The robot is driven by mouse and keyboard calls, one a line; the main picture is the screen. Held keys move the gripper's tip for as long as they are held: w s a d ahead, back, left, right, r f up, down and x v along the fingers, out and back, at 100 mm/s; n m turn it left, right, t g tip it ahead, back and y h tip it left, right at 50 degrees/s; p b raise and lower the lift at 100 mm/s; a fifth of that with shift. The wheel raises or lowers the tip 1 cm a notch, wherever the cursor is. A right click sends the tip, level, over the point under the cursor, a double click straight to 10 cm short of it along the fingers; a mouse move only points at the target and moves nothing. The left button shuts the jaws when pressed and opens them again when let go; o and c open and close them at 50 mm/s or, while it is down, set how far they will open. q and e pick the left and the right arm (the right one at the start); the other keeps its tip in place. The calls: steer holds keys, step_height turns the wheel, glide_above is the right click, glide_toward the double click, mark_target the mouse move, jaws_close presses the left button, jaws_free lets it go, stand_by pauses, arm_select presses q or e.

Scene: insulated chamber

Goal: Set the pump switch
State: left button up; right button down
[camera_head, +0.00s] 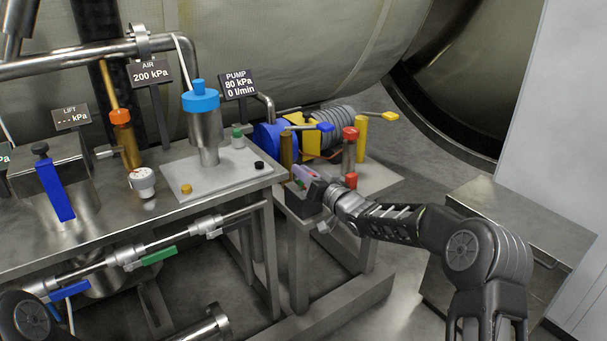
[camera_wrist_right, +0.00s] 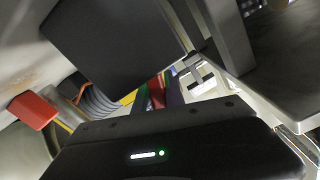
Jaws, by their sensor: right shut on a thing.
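The pump (camera_head: 270,140) is a blue and yellow unit with a grey ribbed body, on the low metal stand at centre right. Its sign (camera_head: 236,82) reads PUMP, 80 kPa, 0 l/min. My right gripper (camera_head: 306,177) is at the stand's front left edge, shut on a small purple part (camera_head: 303,172), which may be the pump switch. The fingers hide most of it, so its setting cannot be told. In the right wrist view, purple, red and green surfaces show beyond the gripper. My left gripper is out of view.
A red-capped post (camera_head: 350,150), a short red knob (camera_head: 351,181) and a yellow post (camera_head: 361,138) stand close to my right gripper. The metal bench (camera_head: 110,232) with valves and a blue-topped cylinder (camera_head: 201,120) is at left. A metal box (camera_head: 520,225) stands at right.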

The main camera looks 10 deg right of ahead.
steer(key=n+b, duration=0.1)
steer(key=a+n+b, duration=0.1)
steer(key=n+b, duration=0.1)
steer(key=shift+s+f, duration=0.1)
steer(key=shift+s, duration=0.1)
steer(key=n+b, duration=0.2)
steer(key=a+n+b, duration=0.1)
steer(key=n, duration=0.1)
steer(key=shift+s+b, duration=0.2)
steer(key=shift+b, duration=0.2)
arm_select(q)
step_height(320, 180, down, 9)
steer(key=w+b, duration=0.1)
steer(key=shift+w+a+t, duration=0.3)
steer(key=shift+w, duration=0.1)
arm_select(e)
steer(key=shift+s+a+n, duration=0.1)
steer(key=shift+a+n, duration=0.2)
steer(key=shift+n, duration=0.9)
steer(key=c, duration=1.4)
jaws_free()
steer(key=shift+s, duration=0.1)
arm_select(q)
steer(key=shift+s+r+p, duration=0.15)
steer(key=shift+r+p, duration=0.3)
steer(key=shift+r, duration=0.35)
arm_select(e)
steer(key=v, duration=0.7)
steer(key=shift+s, duration=0.3)
